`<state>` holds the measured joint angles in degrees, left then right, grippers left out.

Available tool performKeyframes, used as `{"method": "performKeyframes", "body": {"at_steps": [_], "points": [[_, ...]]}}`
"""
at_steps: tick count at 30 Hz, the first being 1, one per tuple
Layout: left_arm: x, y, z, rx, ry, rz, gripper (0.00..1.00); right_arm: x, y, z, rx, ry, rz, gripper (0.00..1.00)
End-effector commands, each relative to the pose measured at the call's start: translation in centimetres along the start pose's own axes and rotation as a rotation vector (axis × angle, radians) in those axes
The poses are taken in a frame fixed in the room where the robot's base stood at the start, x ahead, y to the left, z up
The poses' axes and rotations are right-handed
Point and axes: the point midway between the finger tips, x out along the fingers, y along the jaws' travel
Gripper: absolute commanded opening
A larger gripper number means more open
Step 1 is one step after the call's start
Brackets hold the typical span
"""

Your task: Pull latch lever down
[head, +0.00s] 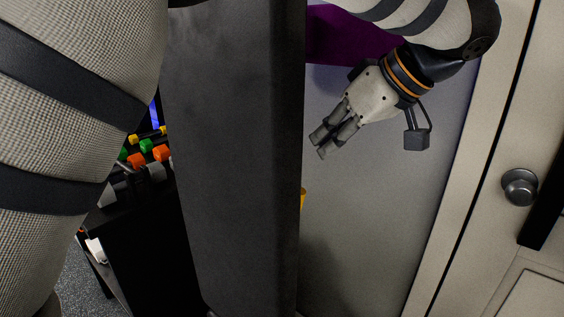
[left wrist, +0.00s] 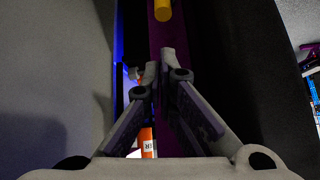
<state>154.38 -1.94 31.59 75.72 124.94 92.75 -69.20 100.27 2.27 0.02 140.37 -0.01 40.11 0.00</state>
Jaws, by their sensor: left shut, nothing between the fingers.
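My left gripper (head: 323,145) is at the upper right of the head view, pointing down and left, shut and empty. In the left wrist view its fingertips (left wrist: 159,74) are close together with nothing between them. A yellow piece (head: 303,198) peeks out from behind a dark upright slab, below the fingertips and apart from them. In the left wrist view a yellow rounded end (left wrist: 162,10) shows at the top, beyond the fingertips, against a purple strip (left wrist: 157,38). I cannot tell whether this is the latch lever; most of it is hidden. My right gripper is not in view.
The dark slab (head: 235,150) fills the middle of the head view and blocks much behind it. A pale wall panel (head: 370,220) lies behind the gripper. A door knob (head: 520,186) is at the right.

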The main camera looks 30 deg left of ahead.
Motion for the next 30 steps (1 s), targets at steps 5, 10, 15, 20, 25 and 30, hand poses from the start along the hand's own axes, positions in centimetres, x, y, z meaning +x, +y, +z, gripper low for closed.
{"method": "performKeyframes", "body": {"at_steps": [5,10,15,20,25,30], "points": [[0.0,0.0,0.0,0.0,0.0,0.001,0.0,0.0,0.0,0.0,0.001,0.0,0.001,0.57],[0.2,0.0,0.0,0.0,0.001,0.0,0.0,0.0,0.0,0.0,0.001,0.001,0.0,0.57],[2.5,-0.1,-0.1,-0.001,0.002,-0.001,0.0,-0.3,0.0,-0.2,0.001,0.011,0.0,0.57],[5.8,-0.1,-0.1,-0.001,0.002,0.0,0.0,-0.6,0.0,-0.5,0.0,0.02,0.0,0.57],[8.6,-0.1,-0.1,-0.001,0.001,0.0,0.0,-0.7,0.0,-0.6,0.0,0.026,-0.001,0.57],[9.9,0.0,-0.1,-0.001,0.001,0.002,0.0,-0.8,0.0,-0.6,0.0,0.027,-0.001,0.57]]}}
